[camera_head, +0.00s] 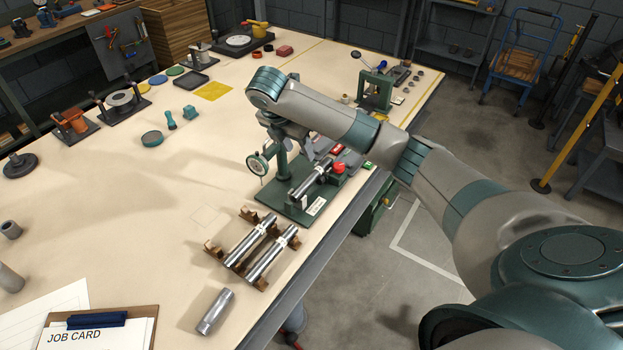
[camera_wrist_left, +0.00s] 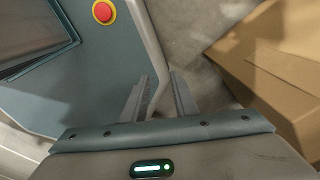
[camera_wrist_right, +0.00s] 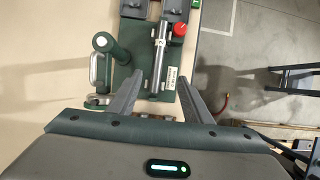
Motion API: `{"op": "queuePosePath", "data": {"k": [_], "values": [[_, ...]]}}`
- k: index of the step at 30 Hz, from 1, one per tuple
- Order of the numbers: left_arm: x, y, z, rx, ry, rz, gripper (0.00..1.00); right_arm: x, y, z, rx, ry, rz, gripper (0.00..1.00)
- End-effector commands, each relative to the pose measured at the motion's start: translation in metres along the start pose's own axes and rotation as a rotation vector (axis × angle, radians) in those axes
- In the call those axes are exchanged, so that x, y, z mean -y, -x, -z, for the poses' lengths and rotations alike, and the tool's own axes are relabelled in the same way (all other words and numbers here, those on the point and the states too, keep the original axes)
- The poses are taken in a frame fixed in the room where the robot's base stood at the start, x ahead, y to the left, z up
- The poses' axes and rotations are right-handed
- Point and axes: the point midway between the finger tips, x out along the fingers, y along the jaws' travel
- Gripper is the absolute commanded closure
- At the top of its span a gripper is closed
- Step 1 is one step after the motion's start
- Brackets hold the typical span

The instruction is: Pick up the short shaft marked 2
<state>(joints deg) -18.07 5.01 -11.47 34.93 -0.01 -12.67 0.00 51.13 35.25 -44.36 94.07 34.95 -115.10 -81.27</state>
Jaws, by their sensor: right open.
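Two silver shafts, a left one (camera_head: 250,241) and a right one (camera_head: 273,253), lie side by side on brown V-rests, each with a pale mark too small to read. Another silver shaft (camera_head: 312,178) lies on the green dial-gauge fixture (camera_head: 299,207); it also shows in the right wrist view (camera_wrist_right: 159,55). I cannot tell which shaft is marked 2. My right gripper (camera_wrist_right: 160,85) is open and empty above the fixture, its fingers either side of that shaft in its wrist view. My left gripper (camera_wrist_left: 159,85) is open and empty, away from the table.
A loose grey cylinder (camera_head: 216,311) lies near the table's front edge, beside the job card clipboard (camera_head: 100,325). The dial gauge (camera_head: 257,164) and a red knob (camera_head: 339,168) stand up from the fixture. The table left of the V-rests is mostly clear.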

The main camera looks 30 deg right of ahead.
Motion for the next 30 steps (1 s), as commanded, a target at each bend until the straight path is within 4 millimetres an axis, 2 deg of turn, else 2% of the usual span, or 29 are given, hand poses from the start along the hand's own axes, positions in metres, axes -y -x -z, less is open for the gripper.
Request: {"op": "queuePosePath", "data": {"k": [5, 9, 18, 21, 25, 30], "values": [[-0.001, -0.009, 0.023, -0.029, 0.003, -0.001, 0.73, 0.001, -0.023, 0.003, -0.004, -0.002, 0.002, 0.55], [-0.004, 0.005, 0.039, -0.048, 0.005, -0.004, 0.73, 0.002, -0.042, 0.0, -0.002, -0.001, 0.006, 0.55], [-0.007, 0.022, 0.025, -0.031, 0.005, -0.007, 0.73, 0.001, -0.095, 0.0, -0.001, -0.002, 0.005, 0.55], [-0.007, 0.025, 0.021, -0.024, 0.005, -0.007, 0.73, 0.0, -0.107, 0.0, 0.0, -0.002, 0.003, 0.55], [-0.004, 0.026, 0.019, -0.023, 0.004, -0.005, 0.73, 0.0, -0.116, 0.0, 0.001, -0.001, 0.001, 0.55], [-0.003, 0.026, 0.021, -0.024, 0.003, -0.003, 0.73, 0.0, -0.118, 0.0, 0.001, -0.001, 0.0, 0.55]]}}
